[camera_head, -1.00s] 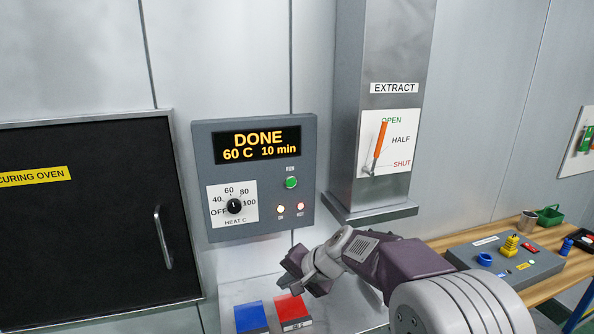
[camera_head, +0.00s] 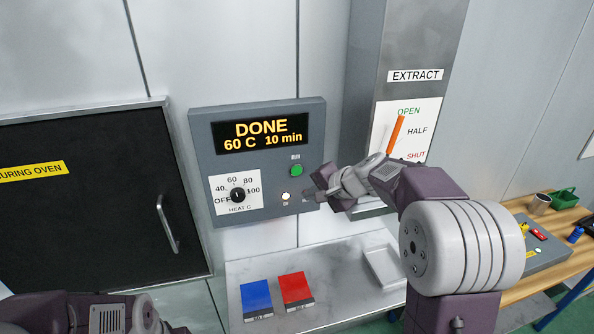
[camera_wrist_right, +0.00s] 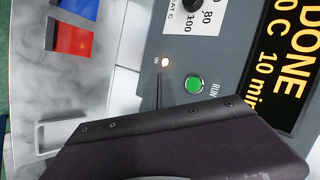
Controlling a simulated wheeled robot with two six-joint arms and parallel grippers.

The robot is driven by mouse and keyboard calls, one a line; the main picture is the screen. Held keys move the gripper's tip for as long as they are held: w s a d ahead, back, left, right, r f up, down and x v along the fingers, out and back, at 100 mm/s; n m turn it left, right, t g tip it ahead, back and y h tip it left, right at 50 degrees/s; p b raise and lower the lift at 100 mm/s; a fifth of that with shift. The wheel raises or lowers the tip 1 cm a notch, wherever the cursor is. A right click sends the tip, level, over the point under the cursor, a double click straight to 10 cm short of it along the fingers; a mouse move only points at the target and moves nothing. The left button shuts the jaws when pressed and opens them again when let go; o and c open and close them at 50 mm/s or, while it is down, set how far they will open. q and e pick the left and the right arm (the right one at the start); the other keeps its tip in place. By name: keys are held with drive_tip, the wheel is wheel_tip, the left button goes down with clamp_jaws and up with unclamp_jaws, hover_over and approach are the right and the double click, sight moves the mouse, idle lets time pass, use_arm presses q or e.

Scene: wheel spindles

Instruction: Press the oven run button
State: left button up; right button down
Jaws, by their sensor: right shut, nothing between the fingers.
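The oven control panel (camera_head: 202,130) is on the wall, right of the curing oven door (camera_head: 80,220). Its display (camera_head: 262,133) reads DONE, 60 C, 10 min. The green RUN button (camera_head: 296,170) sits below the display and also shows in the right wrist view (camera_wrist_right: 194,84). My right gripper (camera_head: 316,192) is shut and empty at the panel's lower right, just below and right of the button. I see no contact with the button. It covers the HOT lamp. My left arm shows at the bottom left; its fingers cannot be made out.
The heat dial (camera_head: 238,195) and a lit ON lamp (camera_head: 286,196) are on the panel. Below, a blue block (camera_head: 256,295) and a red block (camera_head: 295,287) lie on a pale shelf beside a white tray (camera_head: 383,266). The EXTRACT column with its orange lever (camera_head: 396,133) stands to the right.

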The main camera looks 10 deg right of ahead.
sight(296, 171)
drive_tip(key=w+p, duration=0.5)
drive_tip(key=w, duration=0.3)
drive_tip(key=shift+a, duration=0.25)
drive_tip(key=shift+r, duration=0.15)
drive_tip(key=shift+w, duration=0.1)
idle(0.4)
drive_tip(key=shift+w+p, duration=0.15)
drive_tip(key=shift+p, duration=0.2)
idle(0.8)
drive_tip(key=shift+w, duration=0.25)
